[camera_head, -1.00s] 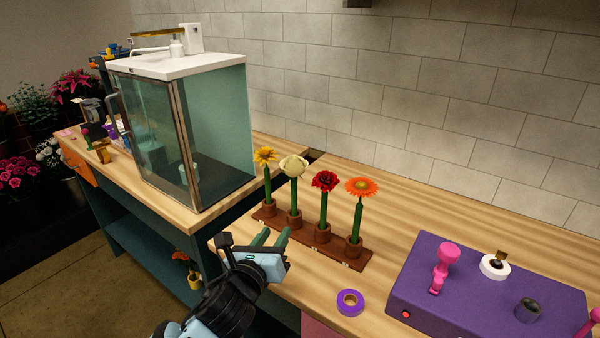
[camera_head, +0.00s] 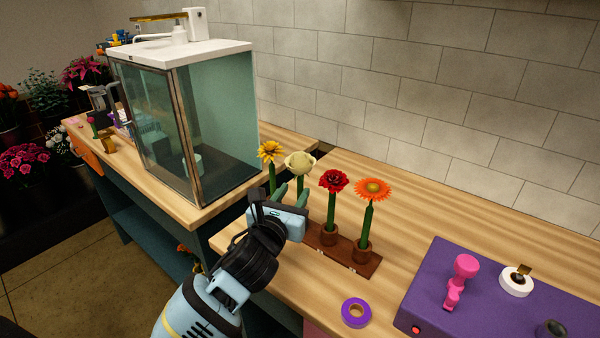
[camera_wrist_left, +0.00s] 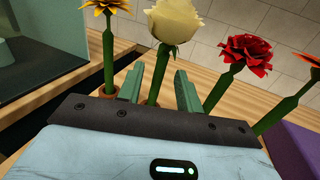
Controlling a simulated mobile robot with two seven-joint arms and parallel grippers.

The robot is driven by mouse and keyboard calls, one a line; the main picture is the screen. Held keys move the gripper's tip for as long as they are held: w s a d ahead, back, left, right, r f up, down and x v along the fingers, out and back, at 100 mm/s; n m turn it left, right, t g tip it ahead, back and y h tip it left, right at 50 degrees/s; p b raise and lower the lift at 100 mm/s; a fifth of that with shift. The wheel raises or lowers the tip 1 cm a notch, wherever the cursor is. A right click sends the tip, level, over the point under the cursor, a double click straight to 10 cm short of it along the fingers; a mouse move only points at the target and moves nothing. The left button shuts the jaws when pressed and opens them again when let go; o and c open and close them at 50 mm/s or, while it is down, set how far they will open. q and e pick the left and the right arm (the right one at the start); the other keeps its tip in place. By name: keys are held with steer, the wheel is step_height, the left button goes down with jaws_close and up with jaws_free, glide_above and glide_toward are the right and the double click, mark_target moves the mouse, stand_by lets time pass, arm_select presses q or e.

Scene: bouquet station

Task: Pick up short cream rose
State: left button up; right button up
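The short cream rose (camera_head: 299,164) stands upright in the wooden flower rack (camera_head: 347,260), second from the left; it also shows in the left wrist view (camera_wrist_left: 173,24). My left gripper (camera_head: 291,188) is at the rose's stem, below the bloom. In the left wrist view its two green fingers (camera_wrist_left: 158,90) are apart, one on each side of the green stem, with a gap visible at least on the right. The gripper hides the rose's holder and lower stem in the head view. My right gripper is not in view.
A yellow flower (camera_head: 270,152) stands close left of the rose. A red flower (camera_head: 333,182) and an orange flower (camera_head: 372,190) stand right. A glass cabinet (camera_head: 216,125) is behind left. A purple tape roll (camera_head: 356,312) and a purple box (camera_head: 480,290) lie right.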

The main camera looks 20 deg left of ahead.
mark_target(299, 186)
arm_select(q)
steer(key=shift+w+d, duration=0.2)
steer(key=shift+w, duration=2.05)
steer(key=shift+c, duration=0.5)
jaws_close()
